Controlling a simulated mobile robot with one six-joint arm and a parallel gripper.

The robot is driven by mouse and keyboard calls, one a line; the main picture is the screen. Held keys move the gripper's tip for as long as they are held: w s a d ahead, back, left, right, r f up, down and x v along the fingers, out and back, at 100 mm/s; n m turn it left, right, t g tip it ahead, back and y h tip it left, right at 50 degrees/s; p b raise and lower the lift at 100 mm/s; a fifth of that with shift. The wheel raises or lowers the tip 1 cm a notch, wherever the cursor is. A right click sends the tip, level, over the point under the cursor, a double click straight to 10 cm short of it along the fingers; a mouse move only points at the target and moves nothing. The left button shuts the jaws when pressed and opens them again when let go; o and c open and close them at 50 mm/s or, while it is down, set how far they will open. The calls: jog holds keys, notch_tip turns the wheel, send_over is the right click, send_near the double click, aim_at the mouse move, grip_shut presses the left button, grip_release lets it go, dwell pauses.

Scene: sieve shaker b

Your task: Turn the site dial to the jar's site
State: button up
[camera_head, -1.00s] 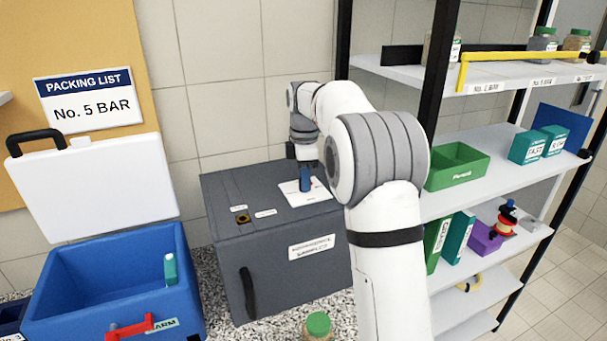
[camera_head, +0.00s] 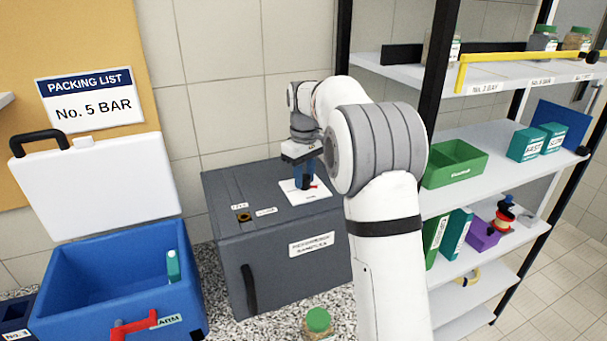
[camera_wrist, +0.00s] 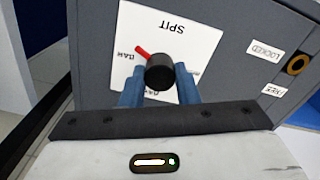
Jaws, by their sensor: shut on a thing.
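The site dial is a black round knob (camera_wrist: 159,72) with a red pointer on a white plate (camera_wrist: 185,40) atop the grey box. In the wrist view the plate appears upside down, with SPIT at the top, BAR at the left and a partly hidden label below. The pointer slants up-left there, between BAR and SPIT. My gripper (camera_wrist: 159,80) has its blue fingers shut on the knob's sides; the head view also shows my gripper (camera_head: 305,178) over the plate. A green-lidded jar (camera_head: 318,321) stands in front of the box, its label unreadable.
A packing list (camera_head: 88,101) on the wall reads "No. 5 BAR". An open blue case (camera_head: 60,310) stands left of the grey box (camera_head: 285,265), which has a LOCKED label by a small brass lock. A shelf rack (camera_head: 480,190) stands close on the right.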

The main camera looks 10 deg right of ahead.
aim_at(305, 177)
jog(key=m, duration=1.2)
jog(key=shift+m+p, duration=0.4)
dwell(0.3)
jog(key=o, duration=1)
notch_tip(305, 177, up, 8)
jog(key=shift+f+b, duration=0.1)
jog(key=shift+b, duration=0.55)
